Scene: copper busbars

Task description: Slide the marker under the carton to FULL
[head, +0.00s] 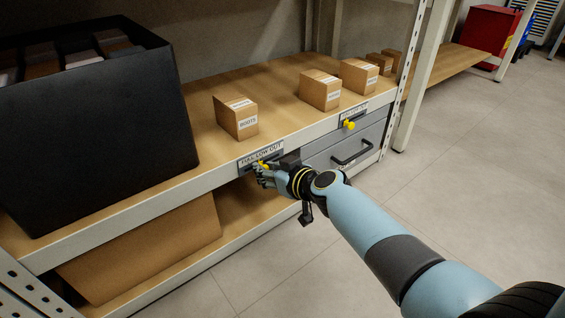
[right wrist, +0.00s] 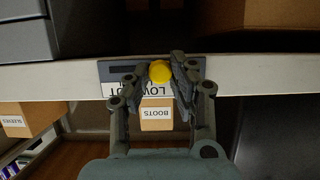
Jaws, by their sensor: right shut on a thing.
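A brown carton labelled BOOTS (head: 236,117) stands on the upper shelf; it also shows in the right wrist view (right wrist: 157,115). On the shelf edge below it is a label strip reading FULL, LOW, OUT (head: 261,152) with a slot. The yellow marker knob (right wrist: 159,71) sits on this strip, a little off its middle toward the FULL end. My right gripper (right wrist: 160,76) is shut on the knob, one finger on each side. The fingers hide part of the strip, so the exact setting is hard to read. My left gripper is not in view.
A second strip with a yellow marker (head: 349,124) is farther right, above grey drawers (head: 350,152). Several cartons (head: 320,90) stand along the shelf. A large black bin (head: 95,130) fills the left. Open floor (head: 420,190) lies to the right.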

